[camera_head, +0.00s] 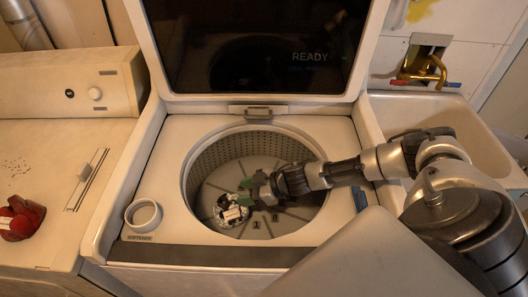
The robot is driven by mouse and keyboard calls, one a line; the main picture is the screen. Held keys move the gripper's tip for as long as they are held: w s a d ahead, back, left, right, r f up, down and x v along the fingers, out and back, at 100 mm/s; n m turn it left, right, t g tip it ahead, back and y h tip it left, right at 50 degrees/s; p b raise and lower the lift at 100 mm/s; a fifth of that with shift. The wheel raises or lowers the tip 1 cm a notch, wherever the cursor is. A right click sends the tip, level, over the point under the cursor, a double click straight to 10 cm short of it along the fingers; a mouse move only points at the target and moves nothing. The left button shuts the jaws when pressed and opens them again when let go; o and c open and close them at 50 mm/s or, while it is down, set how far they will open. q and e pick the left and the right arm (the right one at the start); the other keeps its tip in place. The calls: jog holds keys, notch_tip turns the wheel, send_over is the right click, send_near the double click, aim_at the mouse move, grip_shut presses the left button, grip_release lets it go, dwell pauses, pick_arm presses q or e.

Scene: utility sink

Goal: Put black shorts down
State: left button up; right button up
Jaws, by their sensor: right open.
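I cannot make out any black shorts in the head view. The top-loading washer (168,160) stands with its lid up, and its round drum (215,165) is open. My right gripper (243,192) reaches from the right into the drum opening. Its green-tipped fingers are apart, and I see nothing between them. A pale round part (231,211) shows on the drum floor just below the fingertips. The gripper and forearm hide part of the drum's right side. My left gripper is not in view.
The raised dark lid (250,50) shows "READY". A softener cup (143,214) sits at the washer's front left. A red object (20,217) lies on the left machine (70,150). A utility sink (480,120) with a brass faucet (427,68) is at right, behind my arm.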

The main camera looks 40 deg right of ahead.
jog(key=v, duration=0.8)
jog(key=shift+d, duration=0.2)
jog(key=shift+s+r, duration=0.1)
